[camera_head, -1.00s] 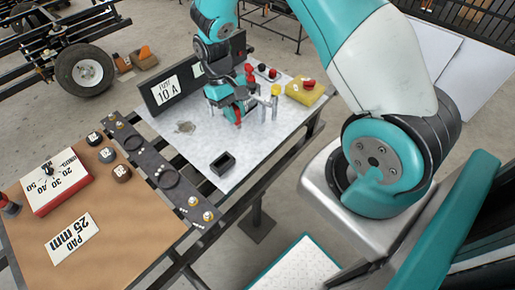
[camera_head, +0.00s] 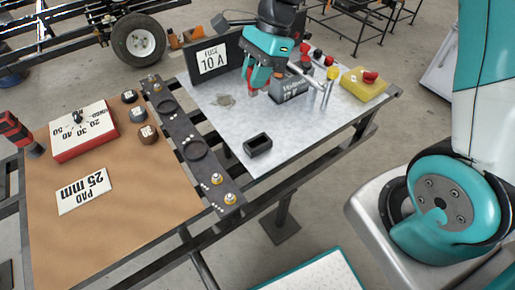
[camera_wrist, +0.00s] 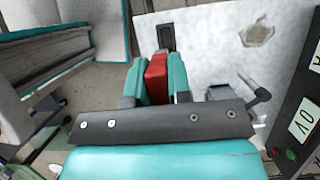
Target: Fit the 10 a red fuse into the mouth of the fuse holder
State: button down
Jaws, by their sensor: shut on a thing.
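My gripper (camera_head: 254,90) is shut on the red fuse (camera_wrist: 157,74), which sits between its teal fingers in the wrist view. In the head view a small red part of the fuse (camera_head: 252,92) shows below the gripper, over the metal plate. A small black open-topped box (camera_head: 258,145), which looks like the fuse holder, stands on the near part of the plate with its mouth up. It also shows in the wrist view (camera_wrist: 167,34), just beyond the fuse. The fuse looks apart from it in the head view. The fuse's lower end is hidden.
A dark panel with a "FUSE 10 A" card (camera_head: 212,60) stands at the plate's back left. A grey box (camera_head: 290,90), upright posts and a yellow box with a red button (camera_head: 365,83) stand behind and right. The metal plate (camera_head: 215,122) is clear around the black box.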

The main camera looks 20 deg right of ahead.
notch_tip(320, 180, down, 20)
jog(key=b, duration=0.2)
jog(key=shift+r+b, duration=0.2)
jog(key=shift+b, duration=0.15)
jog(key=c, duration=1.1)
grip_release()
jog(key=shift+o, duration=0.2)
jog(key=shift+r, duration=0.15)
notch_tip(320, 180, up, 16)
jog(key=s+d+n+p, duration=0.2)
jog(key=n, duration=0.2)
jog(key=s+a+r+n, duration=0.3)
jog(key=s+r+n, duration=0.2)
jog(key=s+n, duration=0.4)
jog(key=s+a+r+n, duration=0.3)
jog(key=s+r+n, duration=0.3)
jog(key=s+n, duration=0.3)
jog(key=shift+r+n+t, duration=0.2)
jog(key=shift+n+t, duration=0.2)
